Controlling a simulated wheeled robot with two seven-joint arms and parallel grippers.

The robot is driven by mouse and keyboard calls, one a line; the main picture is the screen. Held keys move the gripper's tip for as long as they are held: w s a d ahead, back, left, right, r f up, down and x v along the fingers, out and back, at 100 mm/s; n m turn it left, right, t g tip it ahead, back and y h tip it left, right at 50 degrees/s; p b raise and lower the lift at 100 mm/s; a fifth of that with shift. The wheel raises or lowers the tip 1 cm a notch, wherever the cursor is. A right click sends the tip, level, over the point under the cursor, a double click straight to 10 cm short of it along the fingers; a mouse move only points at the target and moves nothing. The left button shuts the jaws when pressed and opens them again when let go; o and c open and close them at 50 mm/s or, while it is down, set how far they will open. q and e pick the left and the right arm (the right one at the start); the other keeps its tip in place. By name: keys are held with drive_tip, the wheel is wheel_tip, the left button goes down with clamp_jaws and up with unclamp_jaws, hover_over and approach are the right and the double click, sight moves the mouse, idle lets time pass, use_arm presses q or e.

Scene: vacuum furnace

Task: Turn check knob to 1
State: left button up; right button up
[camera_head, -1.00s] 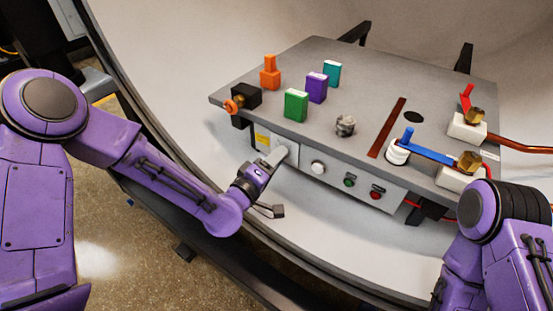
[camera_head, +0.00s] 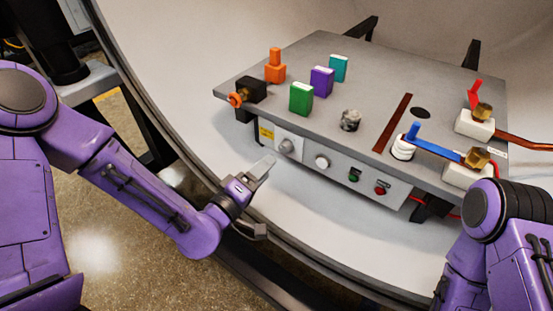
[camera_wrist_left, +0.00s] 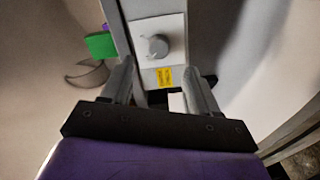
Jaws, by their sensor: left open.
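A round grey knob (camera_head: 287,146) sits on a light plate at the left end of the box's front panel, beside a yellow label (camera_head: 266,133). I cannot tell which numbers are on its plate. In the left wrist view the knob (camera_wrist_left: 155,46) shows ahead of the fingers, with a pointer-like ridge. My left gripper (camera_head: 263,166) is open and empty, in front of and below the knob, apart from it. Its two fingers (camera_wrist_left: 160,88) show in the left wrist view. My right arm shows at the right edge, but its gripper is out of view.
A second pale knob (camera_head: 322,161), a green button (camera_head: 354,175) and a red button (camera_head: 381,188) share the front panel (camera_head: 340,170). Orange, green, purple and teal blocks stand on the grey top (camera_head: 320,125). A blue lever (camera_head: 436,148) is at the right. The curved furnace wall surrounds the box.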

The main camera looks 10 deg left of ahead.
use_arm(q)
drive_tip(key=p+v, duration=0.3)
drive_tip(key=shift+s+a, duration=0.1)
drive_tip(key=shift+s, duration=0.1)
idle(0.3)
drive_tip(key=s+a+f+m+g+y+p, duration=0.1)
drive_tip(key=s+a+f+g+y, duration=0.25)
drive_tip(key=f, duration=0.35)
drive_tip(key=s+a+f+g+y+p, duration=0.2)
drive_tip(key=a+f+g, duration=0.2)
drive_tip(key=f, duration=0.4)
drive_tip(key=s+a+f+m+g+y+p, duration=0.1)
drive_tip(key=s+a+f+g+y, duration=0.1)
drive_tip(key=s, duration=0.6)
drive_tip(key=s+a+f+m+g+y+p, duration=0.1)
drive_tip(key=s+a+f+g, duration=0.3)
drive_tip(key=s, duration=0.5)
drive_tip(key=shift+s+a+f+y+p, duration=0.15)
drive_tip(key=shift+a+f+y+p, duration=0.25)
drive_tip(key=shift+a+y, duration=0.5)
